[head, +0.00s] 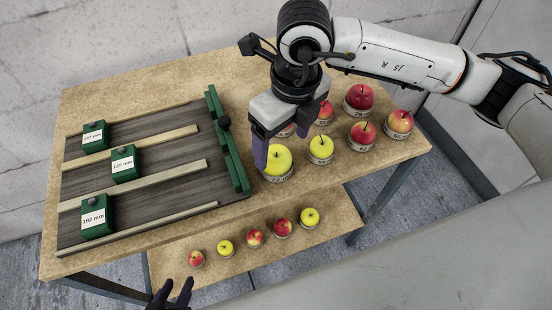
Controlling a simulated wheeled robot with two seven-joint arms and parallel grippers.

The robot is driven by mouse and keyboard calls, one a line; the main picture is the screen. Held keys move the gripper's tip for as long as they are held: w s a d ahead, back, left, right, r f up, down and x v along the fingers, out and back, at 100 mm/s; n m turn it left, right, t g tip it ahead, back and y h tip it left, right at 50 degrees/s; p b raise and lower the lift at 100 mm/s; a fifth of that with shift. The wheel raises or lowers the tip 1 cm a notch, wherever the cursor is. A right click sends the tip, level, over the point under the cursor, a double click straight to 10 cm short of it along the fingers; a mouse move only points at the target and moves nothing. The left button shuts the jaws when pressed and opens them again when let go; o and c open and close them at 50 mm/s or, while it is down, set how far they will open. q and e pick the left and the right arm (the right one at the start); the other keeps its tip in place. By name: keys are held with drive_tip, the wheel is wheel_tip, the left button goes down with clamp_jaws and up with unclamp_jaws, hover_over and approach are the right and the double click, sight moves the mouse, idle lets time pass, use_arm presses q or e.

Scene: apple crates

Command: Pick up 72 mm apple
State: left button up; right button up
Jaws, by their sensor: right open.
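The yellow apple (278,158) with a ring label that appears to read 72 mm stands near the front edge of the table top, just right of the green rail. My right gripper (281,148) is open and pointing down at this apple.
A smaller yellow apple (320,147) and several red apples (359,97) stand close to the right and behind. A slatted board (140,175) with green labelled blocks (123,163) fills the left of the table. Several small apples (255,238) sit on the lower shelf (325,237).

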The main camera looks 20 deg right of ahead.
sight(278, 154)
drive_tip(key=f, duration=0.3)
drive_tip(key=a+f+p, duration=0.1)
drive_tip(key=f, duration=0.1)
drive_tip(key=shift+w+f, duration=0.15)
drive_tip(key=shift+f, duration=0.2)
drive_tip(key=shift+c, duration=0.4)
drive_tip(key=shift+r, duration=0.1)
drive_tip(key=c, duration=1.1)
